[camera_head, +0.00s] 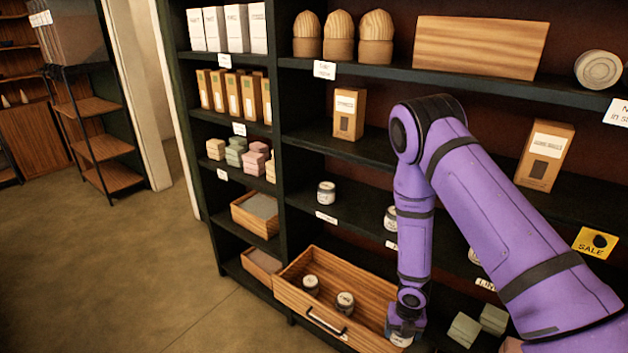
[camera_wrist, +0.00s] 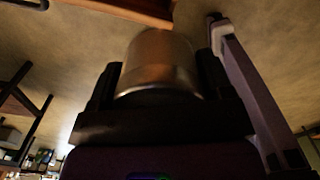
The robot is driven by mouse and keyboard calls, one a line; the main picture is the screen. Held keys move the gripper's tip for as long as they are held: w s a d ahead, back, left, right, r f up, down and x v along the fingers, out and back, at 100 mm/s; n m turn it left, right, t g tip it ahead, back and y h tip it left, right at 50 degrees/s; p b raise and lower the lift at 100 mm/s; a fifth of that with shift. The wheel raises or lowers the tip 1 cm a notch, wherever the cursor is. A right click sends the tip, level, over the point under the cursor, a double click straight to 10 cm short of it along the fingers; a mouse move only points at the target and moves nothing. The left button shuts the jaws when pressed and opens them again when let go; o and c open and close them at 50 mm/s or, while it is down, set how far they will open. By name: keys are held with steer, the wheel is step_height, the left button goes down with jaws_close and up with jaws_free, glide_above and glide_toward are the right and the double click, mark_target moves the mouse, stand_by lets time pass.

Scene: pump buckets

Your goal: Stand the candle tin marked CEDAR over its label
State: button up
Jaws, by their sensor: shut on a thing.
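My gripper (camera_head: 404,326) is low at the right end of an open wooden drawer (camera_head: 300,262), shut on a tin (camera_head: 401,340). In the wrist view this tin (camera_wrist: 160,65) sits between the two dark fingers of my gripper (camera_wrist: 160,85); its marking cannot be read. Two dark-lidded tins stand in the drawer, one at the left (camera_head: 310,284) and one nearer the middle (camera_head: 345,302). On the shelf above, a white tin (camera_head: 326,193) stands behind a label (camera_head: 326,217). Another tin (camera_head: 391,218) stands above a label (camera_head: 391,245), partly behind my arm. Label words are too small to read.
A further tin (camera_head: 473,256) and label (camera_head: 485,284) show right of my arm. Pale green blocks (camera_head: 464,330) lie low at the right. A yellow SALE tag (camera_head: 594,243) hangs at the right shelf edge. Open floor (camera_head: 130,270) lies left of the drawer.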

steer(key=w+d+r+m, duration=0.2)
steer(key=r+m, duration=0.4)
steer(key=m, duration=0.5)
steer(key=w+d+r+m, duration=0.2)
steer(key=w+r+m, duration=0.2)
steer(key=m, duration=0.8)
steer(key=w+d+r+m, duration=0.2)
steer(key=w+r+m, duration=0.1)
steer(key=r+m, duration=0.5)
steer(key=shift+r+m, duration=0.35)
steer(key=shift+m, duration=1.35)
steer(key=shift+a, duration=0.15)
